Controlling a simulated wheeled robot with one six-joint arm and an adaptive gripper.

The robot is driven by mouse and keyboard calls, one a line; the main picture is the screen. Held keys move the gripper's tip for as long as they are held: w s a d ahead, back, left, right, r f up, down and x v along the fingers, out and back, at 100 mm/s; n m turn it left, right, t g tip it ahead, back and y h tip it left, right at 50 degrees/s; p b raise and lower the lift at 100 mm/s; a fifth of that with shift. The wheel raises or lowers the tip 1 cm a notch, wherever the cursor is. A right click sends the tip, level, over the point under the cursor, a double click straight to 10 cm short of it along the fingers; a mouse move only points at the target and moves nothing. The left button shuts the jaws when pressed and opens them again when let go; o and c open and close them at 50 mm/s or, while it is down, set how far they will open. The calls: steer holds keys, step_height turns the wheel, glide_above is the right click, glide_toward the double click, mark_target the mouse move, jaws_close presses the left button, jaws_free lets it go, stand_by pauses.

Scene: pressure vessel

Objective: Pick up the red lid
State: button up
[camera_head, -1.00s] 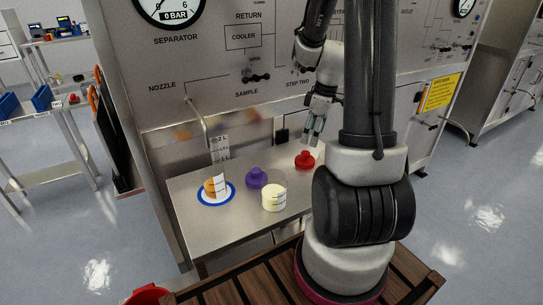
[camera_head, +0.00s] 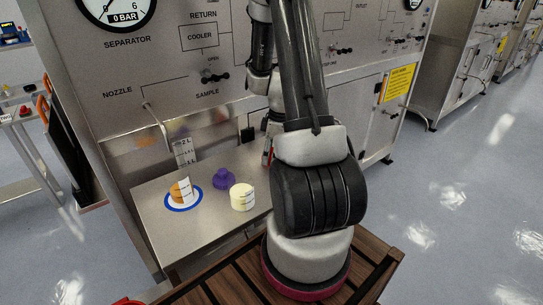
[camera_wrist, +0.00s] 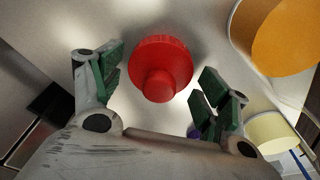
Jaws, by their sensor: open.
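The red lid (camera_wrist: 165,62) is a round disc with a knob, lying on the steel shelf. In the wrist view it sits between the two green-padded fingers of my gripper (camera_wrist: 158,82), with clear gaps on both sides. My gripper is open and holds nothing. In the head view my arm hides most of the gripper and nearly all of the lid; only a small sliver of red shows beside the arm.
A panel with gauges and pipes (camera_head: 130,75) rises behind. The shelf's front left is clear.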

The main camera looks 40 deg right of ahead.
steer(key=c, duration=0.6)
steer(key=shift+o, duration=0.2)
steer(key=shift+r, duration=0.15)
